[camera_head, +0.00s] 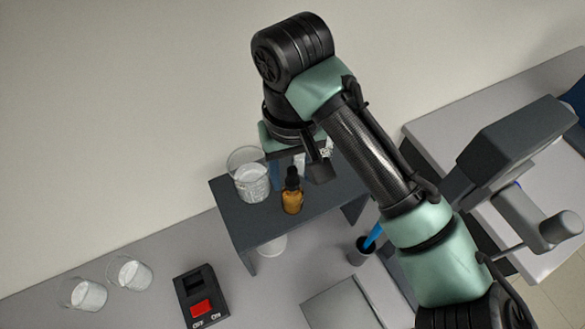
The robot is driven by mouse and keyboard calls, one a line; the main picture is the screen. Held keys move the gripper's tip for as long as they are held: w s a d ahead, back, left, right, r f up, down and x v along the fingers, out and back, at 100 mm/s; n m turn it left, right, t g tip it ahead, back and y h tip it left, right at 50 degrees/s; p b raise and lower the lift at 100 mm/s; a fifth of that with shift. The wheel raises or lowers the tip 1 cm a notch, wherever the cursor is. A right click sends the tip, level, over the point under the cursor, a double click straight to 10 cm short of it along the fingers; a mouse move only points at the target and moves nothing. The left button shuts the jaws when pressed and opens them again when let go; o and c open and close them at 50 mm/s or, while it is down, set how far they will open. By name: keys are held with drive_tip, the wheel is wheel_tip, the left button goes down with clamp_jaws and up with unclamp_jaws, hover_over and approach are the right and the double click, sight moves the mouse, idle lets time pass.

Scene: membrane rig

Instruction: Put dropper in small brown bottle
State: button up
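The small brown bottle (292,203) stands upright near the front edge of the raised dark shelf. The dropper's black bulb and collar (292,178) show at the bottle's mouth, in line with it; whether it is fully seated is too small to tell. My gripper (298,168) points down over the shelf, close behind and above the bottle in the picture. Its fingers are partly hidden by the dropper and my wrist, so I cannot tell how far apart they are or whether they touch the dropper.
A glass beaker (251,182) stands on the shelf (240,222) left of the bottle. Two beakers (83,294) (130,273) and a black device with a red part (200,297) are on the bench. A dark cup (360,252) with a blue item stands right of the shelf.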

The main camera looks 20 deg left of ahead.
drive_tip(key=shift+o, duration=0.6)
drive_tip(key=shift+r+b, duration=0.3)
drive_tip(key=shift+r, duration=3.45)
